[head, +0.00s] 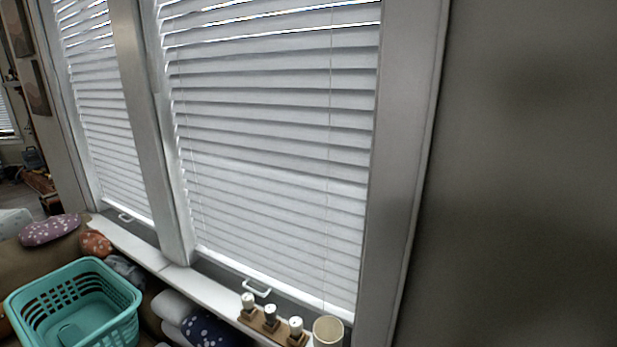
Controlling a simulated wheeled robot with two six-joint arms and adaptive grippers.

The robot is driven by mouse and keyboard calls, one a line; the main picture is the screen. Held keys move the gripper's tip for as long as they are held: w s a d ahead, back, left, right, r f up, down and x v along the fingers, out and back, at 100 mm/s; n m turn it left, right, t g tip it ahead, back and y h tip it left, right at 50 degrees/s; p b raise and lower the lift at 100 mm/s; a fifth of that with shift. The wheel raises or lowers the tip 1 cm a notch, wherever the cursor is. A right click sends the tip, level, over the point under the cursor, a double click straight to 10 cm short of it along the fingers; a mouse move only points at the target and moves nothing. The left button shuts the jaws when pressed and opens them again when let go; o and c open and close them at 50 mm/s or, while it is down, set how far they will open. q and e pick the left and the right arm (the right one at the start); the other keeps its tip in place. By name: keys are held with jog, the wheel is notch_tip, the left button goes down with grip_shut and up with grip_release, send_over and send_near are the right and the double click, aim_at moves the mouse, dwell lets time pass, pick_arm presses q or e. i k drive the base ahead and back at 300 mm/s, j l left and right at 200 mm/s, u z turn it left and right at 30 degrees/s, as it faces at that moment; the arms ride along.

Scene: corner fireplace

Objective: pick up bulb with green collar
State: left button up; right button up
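A brown wooden block (258,323) stands at the bottom centre, by the window sill. Three small white-topped pieces rise from it in a row: a left one (248,300), a middle one (270,314) and a right one (296,327). They may be bulbs. They have dark parts below their tops, but I cannot make out a green collar on any of them. Neither of my grippers is in view.
A cream cup-like container (328,331) stands right of the block. A teal laundry basket (128,298) is at the lower left, near cushions (50,229). The white sill (205,291) runs below blinds (270,150). A bare wall (520,180) fills the right.

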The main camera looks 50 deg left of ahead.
aim_at(248, 300)
jog(key=u, duration=2.15)
